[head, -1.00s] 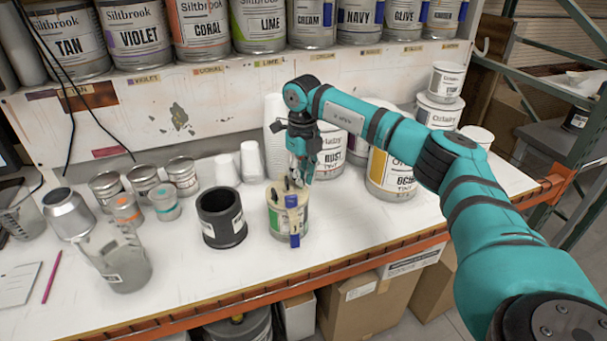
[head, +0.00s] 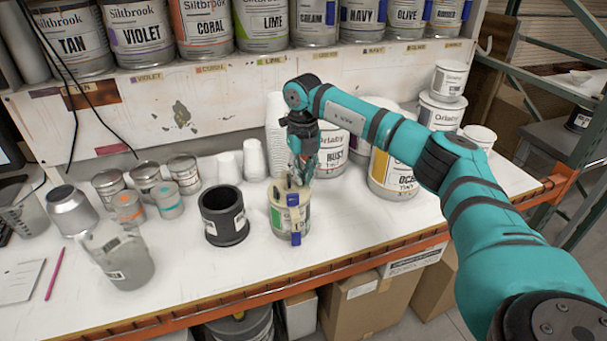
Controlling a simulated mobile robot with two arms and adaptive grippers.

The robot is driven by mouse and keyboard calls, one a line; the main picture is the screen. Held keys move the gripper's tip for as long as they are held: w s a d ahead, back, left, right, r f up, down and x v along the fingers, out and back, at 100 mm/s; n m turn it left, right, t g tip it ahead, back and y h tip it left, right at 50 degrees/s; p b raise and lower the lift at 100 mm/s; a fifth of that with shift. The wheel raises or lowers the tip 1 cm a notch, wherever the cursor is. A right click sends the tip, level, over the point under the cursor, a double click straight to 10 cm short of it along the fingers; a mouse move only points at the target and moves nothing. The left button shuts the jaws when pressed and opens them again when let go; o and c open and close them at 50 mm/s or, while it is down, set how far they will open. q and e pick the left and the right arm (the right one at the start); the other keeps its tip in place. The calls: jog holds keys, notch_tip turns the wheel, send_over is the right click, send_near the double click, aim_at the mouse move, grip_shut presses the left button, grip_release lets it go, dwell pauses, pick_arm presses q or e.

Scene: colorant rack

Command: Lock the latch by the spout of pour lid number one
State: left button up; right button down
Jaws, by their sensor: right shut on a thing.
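A can with a beige pour lid (head: 284,200) stands upright on the white bench, near its front edge. The lid has blue latches; one blue latch (head: 296,239) hangs down the can's front side and another blue part shows on the lid's top. My right gripper (head: 300,180) comes from above at the lid's back right edge. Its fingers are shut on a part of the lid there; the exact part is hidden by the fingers. The lid's number and its spout cannot be made out clearly. My left gripper is not in view.
A black cup (head: 223,216) stands close to the left of the can. A clear beaker (head: 121,256), small tins (head: 145,179) and a silver jar (head: 70,210) are farther left. An ochre can (head: 391,178) stands at the right, under my arm. Paint cans line the shelf above.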

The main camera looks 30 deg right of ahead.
jog(key=c, duration=1.4)
grip_release()
